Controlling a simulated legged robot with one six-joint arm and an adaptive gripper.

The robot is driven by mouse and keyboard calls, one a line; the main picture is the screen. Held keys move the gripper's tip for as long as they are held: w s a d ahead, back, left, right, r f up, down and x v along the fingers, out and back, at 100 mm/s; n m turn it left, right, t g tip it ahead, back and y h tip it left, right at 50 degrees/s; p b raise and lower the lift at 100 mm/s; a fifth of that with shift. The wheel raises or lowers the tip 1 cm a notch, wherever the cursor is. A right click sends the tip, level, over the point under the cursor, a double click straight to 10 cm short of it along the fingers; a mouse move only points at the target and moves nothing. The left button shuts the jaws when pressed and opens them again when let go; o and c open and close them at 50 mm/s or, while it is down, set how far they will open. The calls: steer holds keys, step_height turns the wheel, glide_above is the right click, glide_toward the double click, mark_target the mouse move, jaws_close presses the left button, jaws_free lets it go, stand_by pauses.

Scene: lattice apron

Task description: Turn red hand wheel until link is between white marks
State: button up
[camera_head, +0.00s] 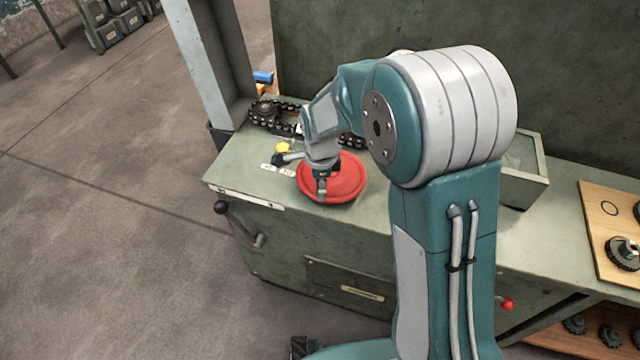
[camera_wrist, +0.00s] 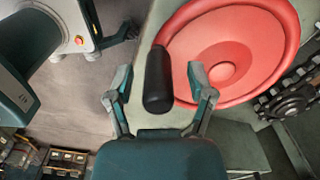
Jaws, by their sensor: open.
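The red hand wheel (camera_head: 347,178) lies flat on the green bench top, partly hidden by my gripper in the head view. In the wrist view the wheel (camera_wrist: 255,35) fills the upper right. Its dark handle (camera_wrist: 158,78) stands between my two fingers, with a gap on each side. My gripper (camera_wrist: 160,97) is open around the handle; in the head view it points down over the wheel (camera_head: 322,190). A dark chain (camera_head: 268,112) lies behind the wheel, partly hidden by my arm. I cannot make out the marked link or the white marks for sure.
A yellow round piece (camera_head: 283,147) and small white labels (camera_head: 287,171) are left of the wheel. A grey post (camera_head: 205,60) stands behind the bench's left end. A green bin (camera_head: 525,170) and a wooden board (camera_head: 610,225) are to the right.

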step_height(320, 180, up, 12)
steer(key=shift+f, duration=0.25)
steer(key=shift+r, duration=0.15)
stand_by(0.4)
steer(key=shift+r, duration=0.1)
steer(key=s+d+r+n+t, duration=0.2)
steer(key=s+d+r+n, duration=0.1)
steer(key=s+n, duration=0.3)
steer(key=s+d+r+n+t, duration=0.1)
steer(key=s+d+n, duration=0.3)
steer(key=s, duration=0.5)
steer(key=s+d+r+n+t, duration=0.2)
steer(key=s+d+r+n, duration=0.2)
steer(key=s+n, duration=0.3)
steer(key=shift+s+d+r+n+t, duration=0.2)
steer(key=shift+d+r+n+t, duration=0.1)
steer(key=shift+d, duration=0.05)
